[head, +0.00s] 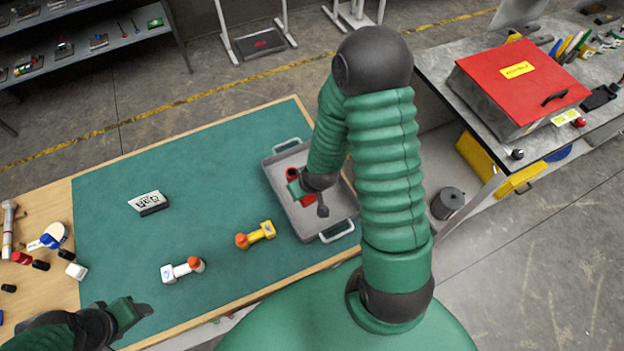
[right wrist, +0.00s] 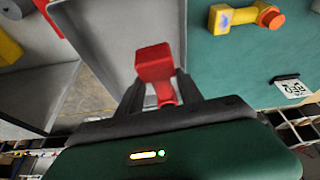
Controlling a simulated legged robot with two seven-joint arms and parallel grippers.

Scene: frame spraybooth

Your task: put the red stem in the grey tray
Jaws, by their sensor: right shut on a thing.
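My right gripper (head: 306,188) is shut on the red stem (head: 292,174), which shows over the grey tray (head: 281,197) in the head view. In the right wrist view the red stem (right wrist: 154,64) sits between the two dark fingers (right wrist: 160,98), its blocky end outward. The grey tray (right wrist: 95,35) lies behind it there, its rim close to the stem. I cannot tell whether the stem touches the tray. My left gripper (head: 128,314) is empty at the table's front left; its jaw opening is unclear.
A yellow stem (head: 256,235) and a white stem (head: 183,269) lie on the green mat (head: 205,165). A black-and-white labelled block (head: 149,202) is further left. Several small items crowd the wooden left end. A red-lidded box (head: 520,75) stands on the right bench.

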